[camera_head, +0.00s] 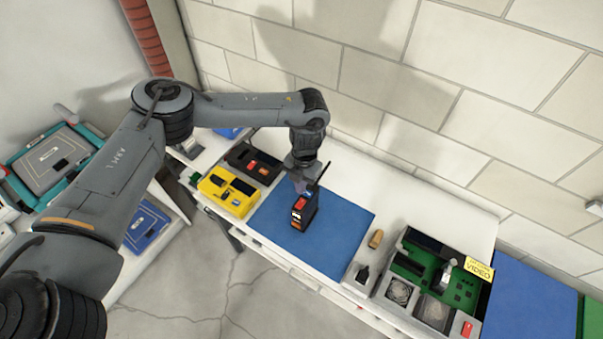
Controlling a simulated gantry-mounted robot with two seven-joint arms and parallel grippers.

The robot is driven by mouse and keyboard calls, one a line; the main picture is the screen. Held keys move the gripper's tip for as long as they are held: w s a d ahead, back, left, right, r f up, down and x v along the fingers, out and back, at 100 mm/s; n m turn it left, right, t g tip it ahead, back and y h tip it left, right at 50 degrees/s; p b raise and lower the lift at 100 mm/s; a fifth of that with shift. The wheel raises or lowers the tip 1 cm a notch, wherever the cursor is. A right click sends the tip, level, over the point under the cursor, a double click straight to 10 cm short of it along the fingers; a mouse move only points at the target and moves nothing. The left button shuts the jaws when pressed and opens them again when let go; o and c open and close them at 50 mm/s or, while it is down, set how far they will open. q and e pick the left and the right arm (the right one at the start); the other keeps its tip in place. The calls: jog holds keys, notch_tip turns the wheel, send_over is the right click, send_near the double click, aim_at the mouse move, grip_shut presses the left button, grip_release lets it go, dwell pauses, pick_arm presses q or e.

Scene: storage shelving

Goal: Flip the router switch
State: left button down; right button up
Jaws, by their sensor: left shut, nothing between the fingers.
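The router (304,212) is a small black box with a red patch on top and a thin black antenna. It stands on a blue mat (345,217) on the white table. My left arm comes in from the left, and its gripper (299,186) points down just above the router's top, at its left side. The gripper is shut with nothing held. I cannot tell whether the fingertips touch the router. The switch itself is too small to make out, and the gripper may cover part of the top. My right gripper is not in view.
A yellow case (228,192) and a dark case (253,164) stand left of the mat. A green circuit board box (436,278) with a yellow label stands at the right. A small brown piece (376,239) lies between. A block wall rises behind the table.

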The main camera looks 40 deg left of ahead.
aim_at(299, 205)
pick_arm(q)
jog(key=shift+s+d+f+p, duration=0.15)
jog(key=shift+f+p, duration=0.15)
jog(key=shift+f, duration=0.85)
jog(key=shift+s+a+f+p, duration=0.1)
jog(key=shift+s+f+p, duration=0.2)
jog(key=shift+f, duration=0.9)
jog(key=shift+s+d+f+p, duration=0.1)
jog(key=shift+f+p, duration=0.25)
jog(key=shift+f, duration=0.8)
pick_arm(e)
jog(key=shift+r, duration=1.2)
pick_arm(q)
jog(key=shift+w, duration=0.1)
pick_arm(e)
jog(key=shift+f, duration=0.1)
